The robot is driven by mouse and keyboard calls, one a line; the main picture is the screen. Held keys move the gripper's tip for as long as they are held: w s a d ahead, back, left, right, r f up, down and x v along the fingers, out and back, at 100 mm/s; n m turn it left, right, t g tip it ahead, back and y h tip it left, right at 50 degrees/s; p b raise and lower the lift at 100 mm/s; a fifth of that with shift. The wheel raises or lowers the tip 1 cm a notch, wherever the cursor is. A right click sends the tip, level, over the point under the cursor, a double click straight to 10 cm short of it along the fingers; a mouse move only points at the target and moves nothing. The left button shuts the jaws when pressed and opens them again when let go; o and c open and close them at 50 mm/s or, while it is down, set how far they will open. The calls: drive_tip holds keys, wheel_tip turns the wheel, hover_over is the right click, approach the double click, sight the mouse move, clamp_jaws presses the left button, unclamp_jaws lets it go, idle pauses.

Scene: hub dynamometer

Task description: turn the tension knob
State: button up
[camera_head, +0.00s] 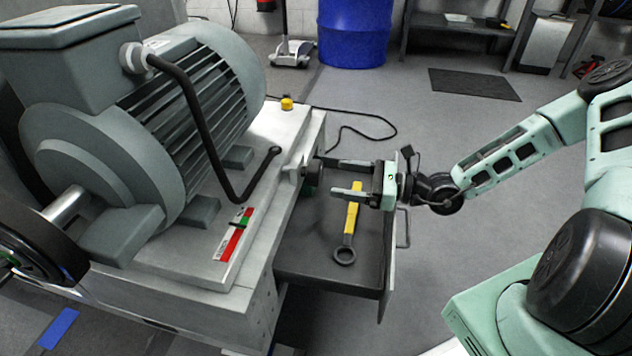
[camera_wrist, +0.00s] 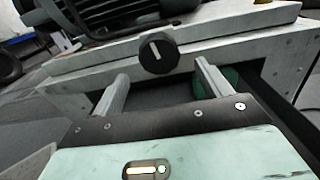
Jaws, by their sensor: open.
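The tension knob (camera_wrist: 158,53) is a round black knob with a white line on its face, mounted on the side of the grey base. The line stands nearly upright, slightly tilted. In the head view the knob (camera_head: 313,174) sticks out from the base's right side. My gripper (camera_head: 338,176) is open, its two fingers pointing at the base. In the wrist view the fingertips (camera_wrist: 162,78) lie to either side of the knob and a little lower in the picture. I see no contact; the exact gap is hard to tell.
A large grey motor (camera_head: 150,110) sits on the base plate (camera_head: 180,265). Below my gripper, an open drawer (camera_head: 325,270) holds a yellow-handled ring wrench (camera_head: 350,225). A red-green gauge strip (camera_head: 236,235) and a yellow button (camera_head: 287,104) are on the base. A blue barrel (camera_head: 353,35) stands behind.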

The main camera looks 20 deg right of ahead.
sight(321, 176)
drive_tip(key=b+x, duration=0.2)
drive_tip(key=x, duration=0.4)
drive_tip(key=shift+f, duration=0.15)
drive_tip(key=shift+w+a+b, duration=0.3)
drive_tip(key=shift+w+a, duration=0.05)
drive_tip(key=shift+a, duration=0.15)
drive_tip(key=c, duration=1)
drive_tip(key=shift+r, duration=0.25)
